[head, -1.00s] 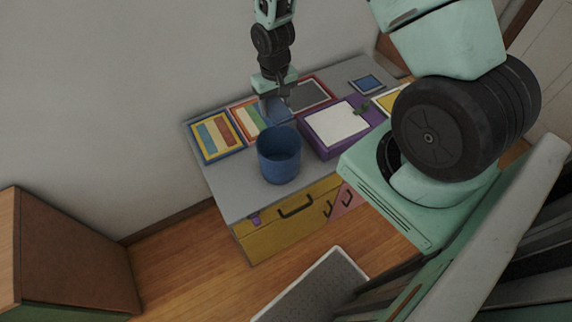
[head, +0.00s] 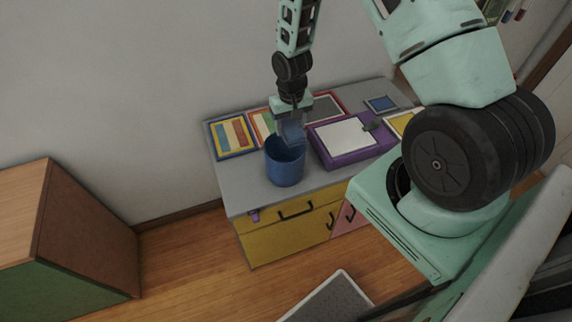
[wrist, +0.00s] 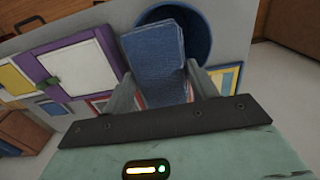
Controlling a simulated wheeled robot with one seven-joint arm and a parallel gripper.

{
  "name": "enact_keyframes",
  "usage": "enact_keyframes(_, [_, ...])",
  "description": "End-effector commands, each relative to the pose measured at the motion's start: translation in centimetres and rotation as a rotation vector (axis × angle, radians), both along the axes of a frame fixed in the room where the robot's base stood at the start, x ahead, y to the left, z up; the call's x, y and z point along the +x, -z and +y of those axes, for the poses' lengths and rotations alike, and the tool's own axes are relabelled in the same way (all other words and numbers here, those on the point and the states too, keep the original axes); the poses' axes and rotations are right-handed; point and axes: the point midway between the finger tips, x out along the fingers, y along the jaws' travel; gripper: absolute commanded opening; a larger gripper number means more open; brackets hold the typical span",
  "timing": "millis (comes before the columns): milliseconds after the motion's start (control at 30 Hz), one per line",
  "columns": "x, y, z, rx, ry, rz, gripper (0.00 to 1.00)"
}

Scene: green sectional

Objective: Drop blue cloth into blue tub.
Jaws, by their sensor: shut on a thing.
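The blue tub (head: 285,168) stands upright on the grey cabinet top, open at the top. My gripper (head: 292,128) is just above the tub's back rim in the head view. It is shut on the blue cloth (head: 293,131), which hangs over the tub's opening. In the wrist view the cloth (wrist: 155,62) is a folded blue block between my two fingers (wrist: 166,88). The tub (wrist: 190,30) shows behind it there, partly hidden by the cloth. I cannot tell whether the cloth touches the rim.
The grey cabinet top (head: 225,190) holds a purple box (head: 348,157) with a white panel, right of the tub. Colourful framed boards (head: 234,136) lie at the back. A wooden cabinet (head: 85,230) stands at the left on the floor.

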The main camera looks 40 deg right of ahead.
Motion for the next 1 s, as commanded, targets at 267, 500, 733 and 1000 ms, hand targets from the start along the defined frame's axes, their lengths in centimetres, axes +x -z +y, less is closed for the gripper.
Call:
enact_keyframes(267, [0.0,0.7,0.0,0.000,0.001,0.000,0.35])
enact_keyframes(500, [0.0,0.7,0.0,0.000,0.000,0.000,0.84])
enact_keyframes(733, [0.0,0.6,0.0,0.000,0.000,0.000,0.84])
enact_keyframes(1000, [0.1,-1.6,-0.1,0.000,0.001,-0.004,0.84])
